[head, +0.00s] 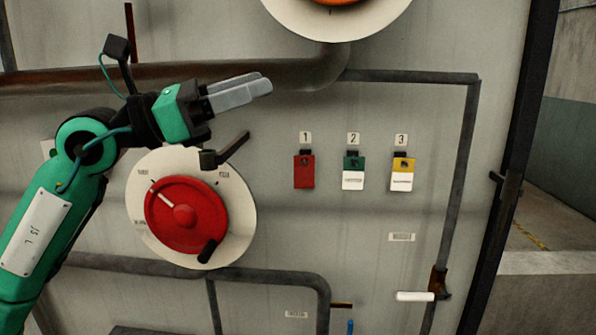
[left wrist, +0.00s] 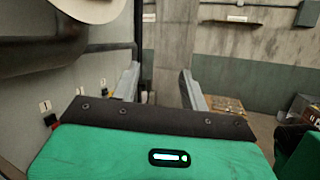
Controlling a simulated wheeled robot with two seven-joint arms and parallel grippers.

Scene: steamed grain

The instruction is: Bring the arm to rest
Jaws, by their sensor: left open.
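My left gripper (head: 262,90) is in front of the grey panel in the head view, above the red dial, with its fingers pointing right. It holds nothing. In the left wrist view its two fingers (left wrist: 160,85) stand wide apart with clear space between them. The left arm is green and bent, coming in from the lower left. My right gripper does not show in either view.
The grey panel (head: 270,220) carries a red dial (head: 185,214) on a white disc, a dark pipe (head: 300,72), and three numbered tags, red (head: 304,172), green-white (head: 353,180) and yellow-white (head: 402,182). A white handle (head: 415,296) sits lower right. Floor shows beyond the panel's right edge.

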